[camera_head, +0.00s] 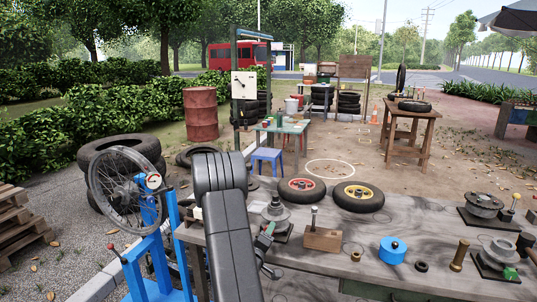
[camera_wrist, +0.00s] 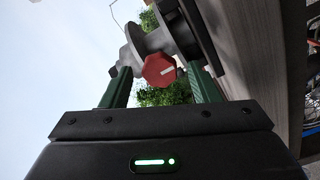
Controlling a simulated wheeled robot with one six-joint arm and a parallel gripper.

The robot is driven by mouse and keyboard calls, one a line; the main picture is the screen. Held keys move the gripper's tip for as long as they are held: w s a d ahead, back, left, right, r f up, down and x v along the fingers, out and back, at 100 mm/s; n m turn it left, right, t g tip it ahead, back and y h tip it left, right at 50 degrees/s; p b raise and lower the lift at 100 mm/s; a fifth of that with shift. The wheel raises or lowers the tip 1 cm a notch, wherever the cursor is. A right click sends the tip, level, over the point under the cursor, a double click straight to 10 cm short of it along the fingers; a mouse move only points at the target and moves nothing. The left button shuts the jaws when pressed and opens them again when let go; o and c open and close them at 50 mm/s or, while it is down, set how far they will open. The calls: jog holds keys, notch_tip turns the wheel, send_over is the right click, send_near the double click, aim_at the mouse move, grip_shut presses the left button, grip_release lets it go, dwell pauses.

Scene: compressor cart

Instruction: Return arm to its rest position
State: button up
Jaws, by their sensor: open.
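My arm (camera_head: 222,215) reaches forward over the near edge of the grey wooden workbench (camera_head: 330,268). My gripper (camera_head: 265,238) shows only partly in the head view, beside the arm. In the wrist view my gripper (camera_wrist: 161,80) has its two green fingers spread apart. A red knob (camera_wrist: 159,70) with a white mark, on a grey metal fixture (camera_wrist: 190,35), appears between and beyond the fingertips. I cannot tell whether the fingers touch it. In the head view a grey cone-shaped fixture (camera_head: 275,209) stands on the bench close to my gripper.
A blue stand (camera_head: 160,255) with a spoked wheel (camera_head: 125,187) is close on the left. On the bench are a wooden block (camera_head: 323,239), a blue cylinder (camera_head: 393,250) and a brass post (camera_head: 459,255). Two small wheels (camera_head: 358,196) (camera_head: 301,191) lie at its far edge.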

jog(key=m+p, duration=0.1)
jog(key=m, duration=0.4)
jog(key=shift+r, duration=0.1)
jog(key=m+p, duration=0.3)
jog(key=m, duration=0.2)
jog(key=shift+s+a, duration=0.1)
jog(key=shift+s, duration=0.15)
jog(key=shift+v, duration=0.8)
